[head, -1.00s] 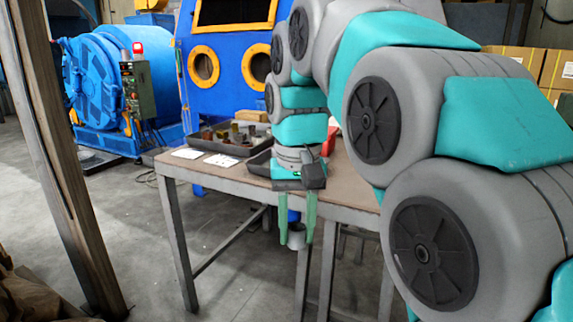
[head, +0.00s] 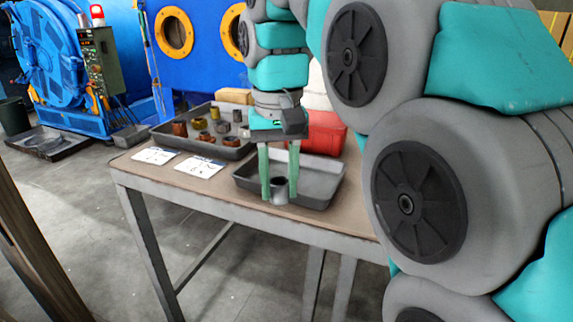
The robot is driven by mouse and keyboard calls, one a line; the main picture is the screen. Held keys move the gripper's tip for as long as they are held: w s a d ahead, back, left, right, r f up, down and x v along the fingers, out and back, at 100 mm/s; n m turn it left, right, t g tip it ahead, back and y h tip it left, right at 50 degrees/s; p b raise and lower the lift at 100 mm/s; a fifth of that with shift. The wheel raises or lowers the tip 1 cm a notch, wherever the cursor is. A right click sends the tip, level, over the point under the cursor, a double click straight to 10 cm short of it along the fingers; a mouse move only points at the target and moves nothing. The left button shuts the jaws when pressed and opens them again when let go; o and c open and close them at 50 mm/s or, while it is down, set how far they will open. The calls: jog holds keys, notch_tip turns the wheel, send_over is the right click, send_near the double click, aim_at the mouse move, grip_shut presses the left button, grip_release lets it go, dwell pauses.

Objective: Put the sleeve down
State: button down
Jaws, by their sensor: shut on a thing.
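My gripper (head: 279,188) points straight down, its two green fingers shut on a small grey metal sleeve (head: 279,193). The sleeve shows between the fingertips, its open end facing up. In the picture it overlaps the near part of a dark grey tray (head: 325,201) on the table. I cannot tell whether the sleeve is above the tray or touching its floor. The rest of this tray looks empty, though my fingers hide part of it.
A second grey tray (head: 238,153) with several brown, brass and grey parts stands behind left. Two white cards (head: 199,165) lie on the table (head: 215,196). A red container (head: 322,133) stands behind the near tray. My arm fills the right side.

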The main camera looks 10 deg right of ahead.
jog(key=w+d, duration=0.1)
jog(key=w, duration=0.3)
jog(key=w+d+f+p, duration=0.1)
jog(key=w+d, duration=0.1)
jog(key=w, duration=0.3)
jog(key=w+d+p, duration=0.1)
jog(key=w+d, duration=0.1)
jog(key=w, duration=0.2)
jog(key=shift+w+d+f, duration=0.2)
jog(key=shift+w+d, duration=0.05)
jog(key=shift+w, duration=0.1)
notch_tip(320, 180, down, 2)
jog(key=shift+f+b, duration=0.1)
jog(key=shift+b, duration=1)
jog(key=shift+f+p, duration=0.3)
jog(key=shift+f, duration=0.35)
jog(key=shift+f, duration=0.4)
jog(key=c, duration=0.5)
grip_release()
jog(key=shift+r, duration=0.15)
